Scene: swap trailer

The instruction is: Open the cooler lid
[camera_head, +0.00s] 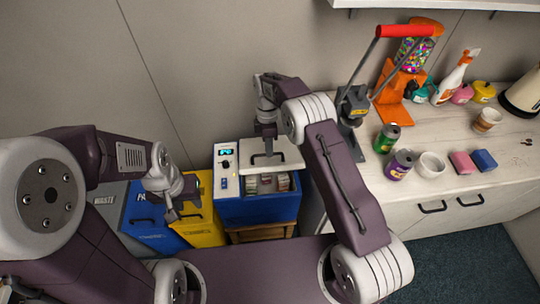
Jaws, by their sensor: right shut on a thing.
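The cooler (257,212) is a blue box with a white control panel (226,170) at its left, standing on a wooden support beside the counter. Its white lid (290,160) is raised at the front, and several cans or jars show inside through the gap. My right gripper (268,150) reaches down over the lid and is shut on the lid's handle, which it partly hides. My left gripper (173,214) hangs over the bins left of the cooler, away from the lid. Its fingers are too small to judge.
Grey, blue (152,222) and yellow (206,222) bins stand left of the cooler. The white counter (420,190) at right carries a red-handled press (354,103), an orange candy dispenser (390,90), cans, a bowl (431,164) and bottles. The wall is close behind.

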